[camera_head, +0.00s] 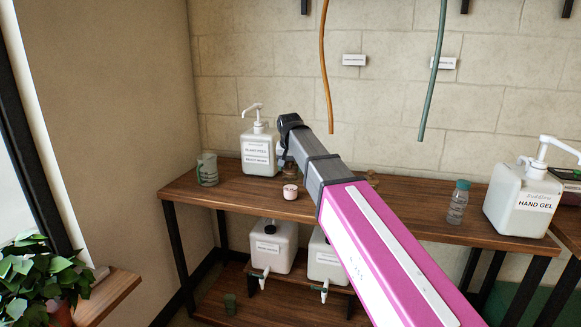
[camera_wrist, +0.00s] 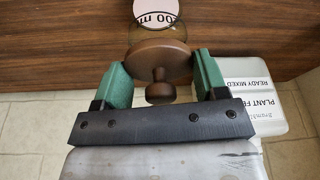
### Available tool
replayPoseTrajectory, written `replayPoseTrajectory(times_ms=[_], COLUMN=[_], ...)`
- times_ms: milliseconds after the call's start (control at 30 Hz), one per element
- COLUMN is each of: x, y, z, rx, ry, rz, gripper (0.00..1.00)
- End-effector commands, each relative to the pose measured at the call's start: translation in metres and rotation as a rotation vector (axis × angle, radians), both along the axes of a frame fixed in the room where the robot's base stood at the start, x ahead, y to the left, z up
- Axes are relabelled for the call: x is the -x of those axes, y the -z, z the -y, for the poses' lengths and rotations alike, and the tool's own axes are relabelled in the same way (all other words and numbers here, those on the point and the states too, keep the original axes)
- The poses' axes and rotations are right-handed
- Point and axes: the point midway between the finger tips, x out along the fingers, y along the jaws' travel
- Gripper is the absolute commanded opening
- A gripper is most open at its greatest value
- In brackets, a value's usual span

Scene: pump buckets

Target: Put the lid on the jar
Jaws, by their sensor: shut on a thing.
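My gripper (camera_wrist: 158,78) has its two green fingers on either side of a round brown lid with a knob (camera_wrist: 160,62) and is shut on it. The lid covers most of a brownish glass jar (camera_wrist: 149,36) in the wrist view. I cannot tell whether lid and jar touch. The lid is not clearly visible there.
A clear bottle (camera_head: 458,203) and a hand gel bottle (camera_head: 524,200) stand at the right. Orange (camera_head: 325,70) and green (camera_head: 433,75) hoses hang above.

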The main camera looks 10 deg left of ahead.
Motion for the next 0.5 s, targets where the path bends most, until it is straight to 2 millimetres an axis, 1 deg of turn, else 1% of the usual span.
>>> replayPoseTrajectory(times_ms=[367,400,467,500], x=[0.0,0.0,0.0,0.0], y=[0.0003,0.0003,0.0003,0.0003], z=[0.0,0.0,0.0,0.0], rx=[0.0,0.0,0.0,0.0], ry=[0.0,0.0,0.0,0.0], rz=[0.0,0.0,0.0,0.0], gripper=[0.43,0.76,0.95,0.96])
